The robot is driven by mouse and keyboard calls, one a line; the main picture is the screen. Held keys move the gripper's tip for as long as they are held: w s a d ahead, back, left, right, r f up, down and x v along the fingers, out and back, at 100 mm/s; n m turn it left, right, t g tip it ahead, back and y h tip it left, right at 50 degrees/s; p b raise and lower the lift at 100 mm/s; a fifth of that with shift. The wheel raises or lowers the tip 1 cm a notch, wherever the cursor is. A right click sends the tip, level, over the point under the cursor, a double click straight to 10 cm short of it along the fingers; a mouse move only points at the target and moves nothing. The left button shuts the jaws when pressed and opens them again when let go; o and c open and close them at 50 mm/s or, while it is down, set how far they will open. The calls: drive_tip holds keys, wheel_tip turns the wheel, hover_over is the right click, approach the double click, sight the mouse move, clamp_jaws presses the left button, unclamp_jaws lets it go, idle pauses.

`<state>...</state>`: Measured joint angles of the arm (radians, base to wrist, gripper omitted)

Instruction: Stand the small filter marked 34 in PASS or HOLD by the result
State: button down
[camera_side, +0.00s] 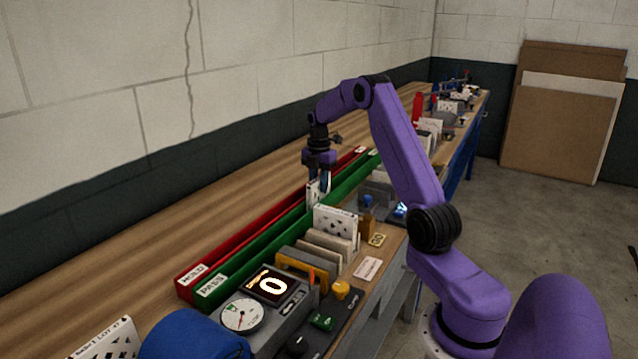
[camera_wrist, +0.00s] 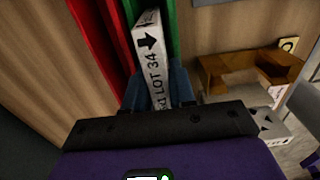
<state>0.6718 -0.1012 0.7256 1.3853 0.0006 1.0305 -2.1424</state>
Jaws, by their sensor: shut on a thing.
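The small filter is a thin white box printed LOT 34 with a black arrow, seen in the wrist view (camera_wrist: 152,55) and in the side view (camera_side: 313,194). My gripper (camera_wrist: 157,92) is shut on it with blue fingers, one on each side. In the side view my gripper (camera_side: 319,186) points down over the long troughs. The green PASS trough (camera_side: 240,276) runs beside the red HOLD trough (camera_side: 218,263). In the wrist view the filter overlaps the green trough (camera_wrist: 170,25), with red on the left. Whether its lower edge is inside is hidden.
A tester with a display (camera_side: 271,286) reading 0 and a round dial (camera_side: 242,315) stands at the front. Several upright filters (camera_side: 335,222) line the right of the troughs. A blue rounded object (camera_side: 195,340) lies in front. Bare wood (camera_side: 130,295) lies left.

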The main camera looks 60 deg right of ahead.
drive_tip(key=shift+f, duration=0.15)
drive_tip(key=c, duration=0.9)
unclamp_jaws()
drive_tip(key=shift+c, duration=0.2)
wheel_tip(320, 180, up, 12)
drive_tip(key=a+r+m, duration=0.1)
drive_tip(key=a, duration=1.5)
drive_tip(key=s+a+m, duration=0.1)
drive_tip(key=s+a, duration=0.2)
drive_tip(key=a, duration=0.4)
drive_tip(key=s+a, duration=0.3)
drive_tip(key=a, duration=0.5)
drive_tip(key=s+a+f+m, duration=0.2)
drive_tip(key=s+a, duration=0.6)
drive_tip(key=s, duration=0.4)
drive_tip(key=s+f+m, duration=0.1)
drive_tip(key=s+f, duration=0.3)
drive_tip(key=s, duration=1)
drive_tip(key=shift+s+d+f, duration=0.15)
drive_tip(key=shift+s+d, duration=0.2)
